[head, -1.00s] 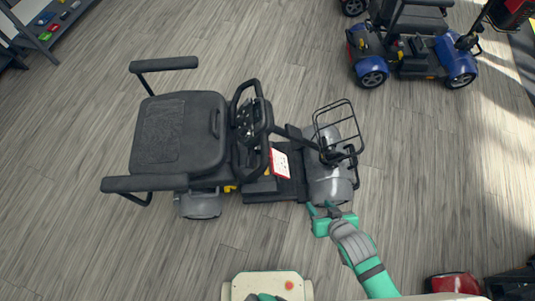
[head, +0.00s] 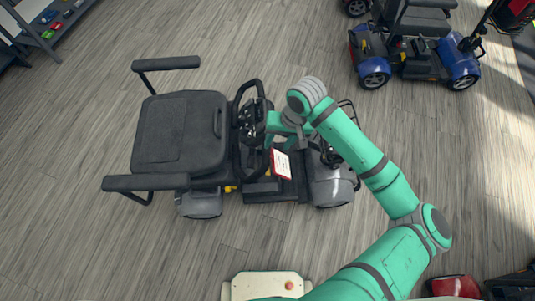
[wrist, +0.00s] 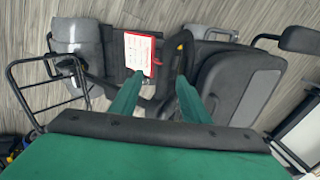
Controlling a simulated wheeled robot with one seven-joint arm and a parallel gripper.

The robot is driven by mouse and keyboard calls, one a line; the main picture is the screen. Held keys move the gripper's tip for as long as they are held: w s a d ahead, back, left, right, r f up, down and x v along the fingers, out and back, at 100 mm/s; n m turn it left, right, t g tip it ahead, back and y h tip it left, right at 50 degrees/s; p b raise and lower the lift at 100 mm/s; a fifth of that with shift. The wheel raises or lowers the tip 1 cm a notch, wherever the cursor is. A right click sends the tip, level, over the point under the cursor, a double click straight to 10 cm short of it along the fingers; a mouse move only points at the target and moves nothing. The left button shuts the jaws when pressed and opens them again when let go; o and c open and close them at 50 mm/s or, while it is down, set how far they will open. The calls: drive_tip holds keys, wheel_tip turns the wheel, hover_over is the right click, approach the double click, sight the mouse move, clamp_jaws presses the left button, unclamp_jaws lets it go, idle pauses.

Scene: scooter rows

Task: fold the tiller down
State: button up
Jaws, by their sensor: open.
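The grey and black scooter stands in the middle of the head view, its seat (head: 180,132) to the left and its front wheels and basket to the right. Its tiller (head: 252,128), with a looped black handlebar, stands up in front of the seat. In the wrist view the handlebar (wrist: 183,62) shows beyond the fingers. My gripper (wrist: 160,98) is open, its two green fingers apart, with part of the dark tiller seen between and behind them. In the head view my gripper (head: 272,128) is beside the handlebar on its right. Whether it touches is hard to tell.
A red-edged white card (head: 281,163) hangs by the tiller. The front basket (wrist: 45,88) is partly hidden by my arm in the head view. A blue scooter (head: 415,50) stands at the upper right. The floor in front of the grey scooter is mostly clear.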

sight(267, 156)
drive_tip(key=x, duration=0.7)
drive_tip(key=a+x, duration=0.1)
drive_tip(key=x, duration=0.2)
drive_tip(key=shift+s+a, duration=0.1)
drive_tip(key=shift+s, duration=0.05)
clamp_jaws()
